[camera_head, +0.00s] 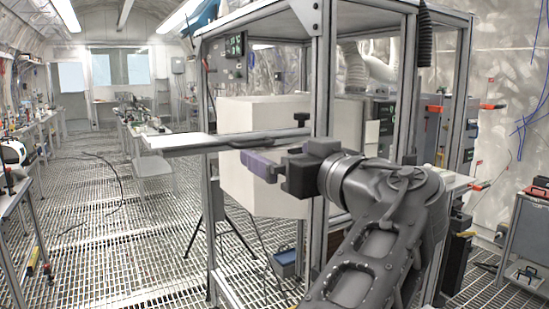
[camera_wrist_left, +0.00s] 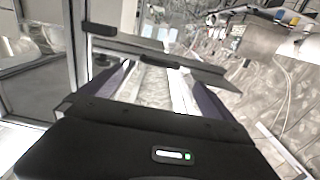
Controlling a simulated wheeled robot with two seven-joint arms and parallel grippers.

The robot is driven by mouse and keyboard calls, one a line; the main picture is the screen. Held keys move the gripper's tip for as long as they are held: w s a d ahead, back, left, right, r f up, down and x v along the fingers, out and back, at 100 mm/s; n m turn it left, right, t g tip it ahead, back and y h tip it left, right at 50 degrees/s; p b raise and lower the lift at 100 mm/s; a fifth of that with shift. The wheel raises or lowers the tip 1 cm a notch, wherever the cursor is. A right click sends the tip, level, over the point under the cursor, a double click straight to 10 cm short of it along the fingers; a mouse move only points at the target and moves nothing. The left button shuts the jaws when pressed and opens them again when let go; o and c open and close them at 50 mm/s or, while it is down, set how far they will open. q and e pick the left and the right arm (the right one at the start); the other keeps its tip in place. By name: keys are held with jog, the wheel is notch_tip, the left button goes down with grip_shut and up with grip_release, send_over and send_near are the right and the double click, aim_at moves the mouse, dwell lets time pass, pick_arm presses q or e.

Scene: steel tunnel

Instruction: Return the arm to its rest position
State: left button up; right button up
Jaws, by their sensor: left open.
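My left gripper (camera_head: 262,164) is in front of the frame's open side in the head view, its purple-grey fingers pointing left. My dark left arm comes up to it from the bottom. In the left wrist view the two fingers stand apart at the left and right, with the floor visible between them and nothing held. My right gripper is not in view.
A tall metal-framed cabinet (camera_head: 323,70) stands close behind my left arm, with a white box (camera_head: 262,200) inside. A flat grey shelf with a dark handle (camera_head: 290,133) juts left, close beyond the gripper.

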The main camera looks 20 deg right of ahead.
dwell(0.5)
